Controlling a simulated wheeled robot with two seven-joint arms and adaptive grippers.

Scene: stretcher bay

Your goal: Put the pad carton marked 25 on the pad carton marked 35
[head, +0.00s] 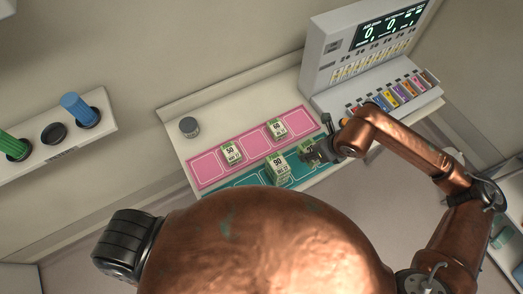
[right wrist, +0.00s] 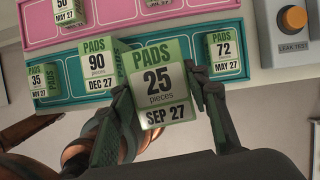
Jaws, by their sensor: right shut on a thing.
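The pad carton marked 25 (right wrist: 160,82) is white and green and sits between the fingers of my right gripper (right wrist: 168,95), which is shut on it. In the head view my right gripper (head: 325,148) is over the right end of the teal strip, with a carton (head: 310,154) at its fingers. The pad carton marked 35 (right wrist: 43,80) stands at the left on the teal strip in the right wrist view, apart from the held carton. I cannot make it out in the head view. My left gripper is not in view.
The carton marked 90 (right wrist: 98,65) stands between the 35 and the held carton; the carton marked 72 (right wrist: 225,53) is to the right. The pink strip (head: 208,166) holds cartons marked 50 (head: 231,153) and 60 (head: 277,129). A console (head: 345,65) stands behind right.

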